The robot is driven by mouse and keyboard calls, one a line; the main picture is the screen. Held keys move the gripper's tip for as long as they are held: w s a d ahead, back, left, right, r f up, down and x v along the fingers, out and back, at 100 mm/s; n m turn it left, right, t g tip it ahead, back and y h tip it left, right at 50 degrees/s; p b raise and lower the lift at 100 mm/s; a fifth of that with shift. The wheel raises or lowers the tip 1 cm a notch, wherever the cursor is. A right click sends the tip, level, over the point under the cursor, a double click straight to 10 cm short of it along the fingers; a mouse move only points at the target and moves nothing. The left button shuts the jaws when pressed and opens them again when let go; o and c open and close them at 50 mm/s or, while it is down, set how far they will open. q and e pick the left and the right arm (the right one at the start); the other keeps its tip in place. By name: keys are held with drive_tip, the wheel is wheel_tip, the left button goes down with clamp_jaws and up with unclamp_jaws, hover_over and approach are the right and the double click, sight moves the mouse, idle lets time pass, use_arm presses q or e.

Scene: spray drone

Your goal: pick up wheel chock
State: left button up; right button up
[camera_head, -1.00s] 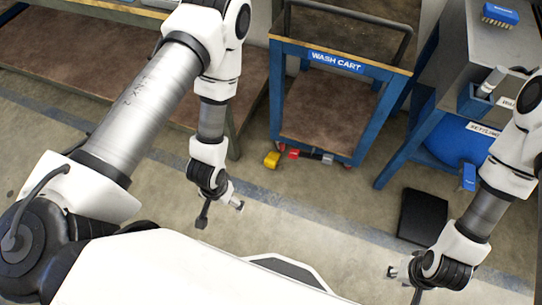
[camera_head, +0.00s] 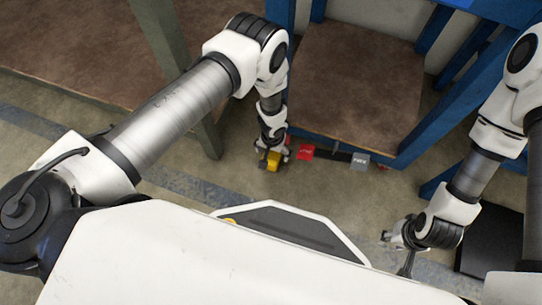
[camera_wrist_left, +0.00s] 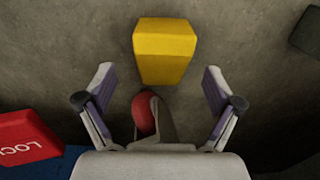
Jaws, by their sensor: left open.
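The yellow wheel chock (camera_head: 271,161) lies on the floor by the near left corner of the wash cart. It also shows whole in the left wrist view (camera_wrist_left: 165,50), just beyond my fingertips. My left gripper (camera_wrist_left: 160,85) is open, its two fingers spread wide and pointing toward the chock. In the head view my left gripper (camera_head: 272,154) is over the chock and partly covers it. A red rounded part (camera_wrist_left: 146,112), perhaps a cart wheel, shows between the fingers near the palm. My right gripper (camera_head: 395,252) is open and empty above the floor at the right.
The blue cart frame (camera_head: 411,137) stands close to my left gripper. A red lock pedal (camera_head: 306,151), a dark bar and a grey pedal (camera_head: 360,161) run along its front. A greenish post (camera_head: 206,134) stands left. Floor in front of the cart is clear.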

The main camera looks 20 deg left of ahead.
sight(272, 156)
use_arm(q)
wheel_tip(272, 156, down, 6)
drive_tip(key=b, duration=0.3)
drive_tip(key=shift+a+r, duration=0.15)
drive_tip(key=shift+r, duration=0.25)
drive_tip(key=c, duration=1.5)
